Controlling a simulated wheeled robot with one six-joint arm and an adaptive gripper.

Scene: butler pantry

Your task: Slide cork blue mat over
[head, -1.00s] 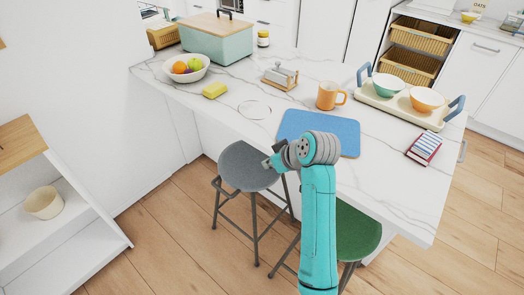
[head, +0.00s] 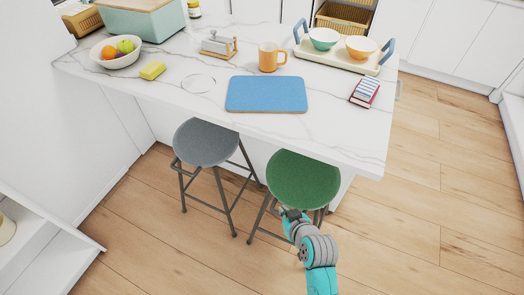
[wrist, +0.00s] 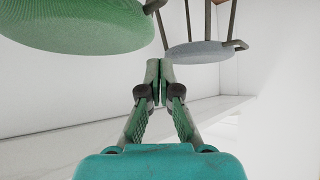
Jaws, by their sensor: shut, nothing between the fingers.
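The blue mat (head: 266,94) with a cork-brown front edge lies flat on the white marble counter (head: 215,108), near its front edge. My gripper (head: 290,214) is low, below counter height in the head view, by the green stool and well apart from the mat. In the wrist view my gripper (wrist: 160,66) has its fingers together with nothing between them. The mat is not in the wrist view.
A green stool (head: 303,180) and a grey stool (head: 206,143) stand before the counter. Near the mat are an orange mug (head: 271,57), a red-edged book (head: 365,92), a glass ring (head: 198,83) and a yellow sponge (head: 152,70). A tray (head: 335,57) holds two bowls.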

